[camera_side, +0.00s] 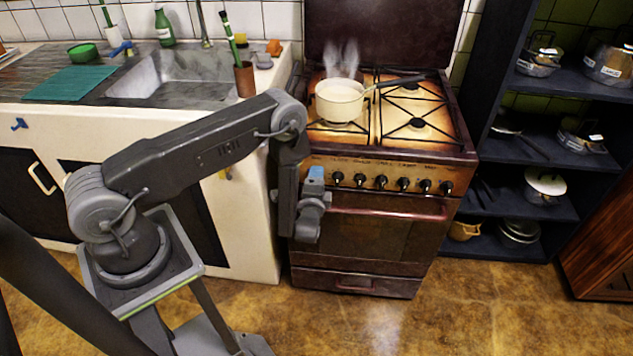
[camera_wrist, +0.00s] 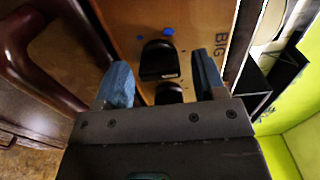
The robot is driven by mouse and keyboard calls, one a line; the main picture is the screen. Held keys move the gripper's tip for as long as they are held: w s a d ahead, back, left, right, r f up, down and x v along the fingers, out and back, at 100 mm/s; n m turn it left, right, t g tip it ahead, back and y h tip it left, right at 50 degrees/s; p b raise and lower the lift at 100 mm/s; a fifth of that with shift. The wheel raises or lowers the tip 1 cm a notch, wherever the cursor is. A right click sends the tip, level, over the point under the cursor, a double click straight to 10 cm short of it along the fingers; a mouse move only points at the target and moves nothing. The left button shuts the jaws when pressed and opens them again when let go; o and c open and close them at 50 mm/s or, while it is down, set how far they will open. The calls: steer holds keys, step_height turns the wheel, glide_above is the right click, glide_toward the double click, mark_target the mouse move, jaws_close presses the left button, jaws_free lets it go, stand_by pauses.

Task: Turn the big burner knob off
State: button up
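The cooker's front panel (camera_side: 390,172) carries a row of black knobs. In the wrist view, a black knob (camera_wrist: 160,60) shows between my two blue fingers, beside a "BIG" label (camera_wrist: 222,58). A second black knob (camera_wrist: 168,93) shows below it, partly hidden by my gripper body. My gripper (camera_wrist: 158,63) is open, with a finger on each side of the first knob and visible gaps. I cannot tell how far the tips reach along it. In the side view, my gripper (camera_side: 316,174) is at the left end of the knob row, and the arm hides that area.
A steaming cream pot (camera_side: 338,105) stands on the left of the hob, its handle pointing right. The dark red oven handle (camera_side: 390,212) runs below the knobs and shows at left in the wrist view (camera_wrist: 48,75). Dark shelves (camera_side: 540,130) stand right; the sink counter (camera_side: 150,119) is left.

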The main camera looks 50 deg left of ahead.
steer(key=v, duration=1.4)
steer(key=shift+a, duration=0.1)
